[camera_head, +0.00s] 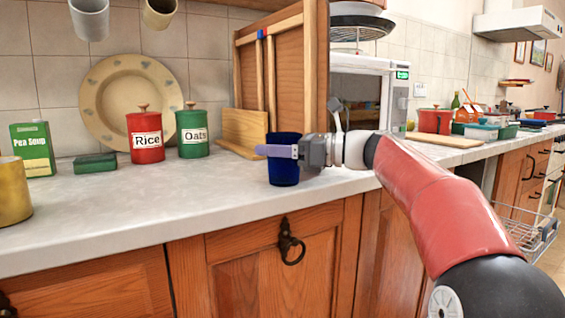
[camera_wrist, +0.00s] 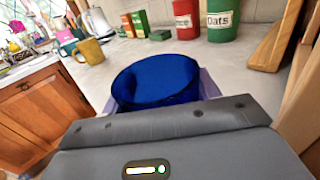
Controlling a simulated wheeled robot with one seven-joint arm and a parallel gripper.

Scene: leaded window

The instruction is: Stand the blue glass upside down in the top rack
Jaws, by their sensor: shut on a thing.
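The blue glass (camera_head: 285,173) is upright, mouth up, at the front part of the counter. My gripper (camera_head: 276,151) is shut on it near its upper part, with a pale finger across its side. In the wrist view the blue glass (camera_wrist: 157,80) shows its open rim between the pale fingers of my gripper (camera_wrist: 160,98). I cannot tell whether its base touches the counter. A pulled-out wire rack (camera_head: 535,238) shows at the lower right, partly hidden behind my arm; its inside is hardly visible.
A red Rice tin (camera_head: 146,140), a green Oats tin (camera_head: 192,135) and a wooden block (camera_head: 243,130) stand behind the glass. A microwave (camera_head: 365,95) stands right of a tall wooden frame (camera_head: 280,70).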

